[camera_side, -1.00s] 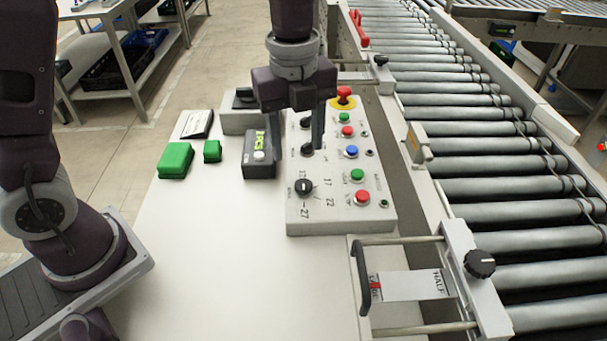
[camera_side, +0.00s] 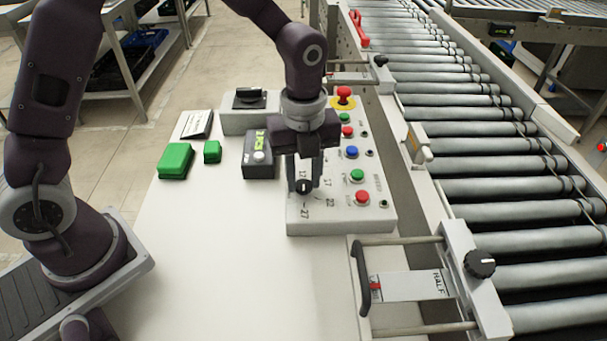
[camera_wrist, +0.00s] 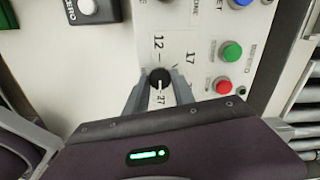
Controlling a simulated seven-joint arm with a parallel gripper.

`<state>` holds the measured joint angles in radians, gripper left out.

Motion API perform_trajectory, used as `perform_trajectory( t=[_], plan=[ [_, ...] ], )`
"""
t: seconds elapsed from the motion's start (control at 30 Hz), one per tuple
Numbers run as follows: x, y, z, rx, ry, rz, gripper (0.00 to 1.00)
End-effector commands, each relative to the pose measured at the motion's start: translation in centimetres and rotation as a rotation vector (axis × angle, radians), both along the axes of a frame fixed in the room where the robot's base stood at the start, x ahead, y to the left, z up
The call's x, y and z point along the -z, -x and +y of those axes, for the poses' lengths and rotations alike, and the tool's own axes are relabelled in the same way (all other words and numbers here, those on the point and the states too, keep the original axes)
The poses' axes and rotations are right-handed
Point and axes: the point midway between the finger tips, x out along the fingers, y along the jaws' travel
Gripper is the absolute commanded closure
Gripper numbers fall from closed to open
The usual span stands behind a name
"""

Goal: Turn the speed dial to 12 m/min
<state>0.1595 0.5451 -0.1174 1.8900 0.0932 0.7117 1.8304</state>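The speed dial (camera_side: 304,187) is a black round knob on the light control panel, with 17, 22 and 27 readable around it in the side view. In the wrist view the dial (camera_wrist: 159,78) shows 12 at its upper left, 17 at its upper right and 27 below. Its white mark points down toward 27. My gripper (camera_side: 304,184) points down over the panel with one finger on each side of the dial. In the wrist view my gripper (camera_wrist: 159,82) also straddles the knob. The fingers look apart; contact with the knob cannot be made out.
Red, green and blue push buttons (camera_side: 351,152) stand right of the dial. A red emergency stop (camera_side: 344,92) is at the panel's back. A dark box with a white button (camera_side: 259,157) stands to the left. A roller conveyor (camera_side: 480,150) runs along the right.

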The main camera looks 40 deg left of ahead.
Motion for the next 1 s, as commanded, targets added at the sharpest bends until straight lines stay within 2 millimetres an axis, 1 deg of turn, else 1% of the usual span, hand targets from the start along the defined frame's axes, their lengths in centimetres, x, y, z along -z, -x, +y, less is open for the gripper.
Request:
perform_trajectory(
  t=[0.03, 0.07, 0.27, 0.47, 0.67, 1.0],
  plan=[
    [-0.02, -0.01, 0.0, 0.0, 0.001, -0.001, 0.95],
    [-0.02, -0.01, 0.0, 0.0, 0.001, -0.001, 1.0],
    [-0.03, -0.01, 0.0, -0.008, 0.001, -0.001, 1.0],
    [-0.05, -0.03, 0.01, -0.07, 0.001, -0.001, 1.0],
    [-0.06, -0.04, 0.03, -0.214, 0.0, -0.001, 1.0],
    [-0.08, -0.04, 0.03, -0.535, 0.0, -0.002, 1.0]
  ],
)
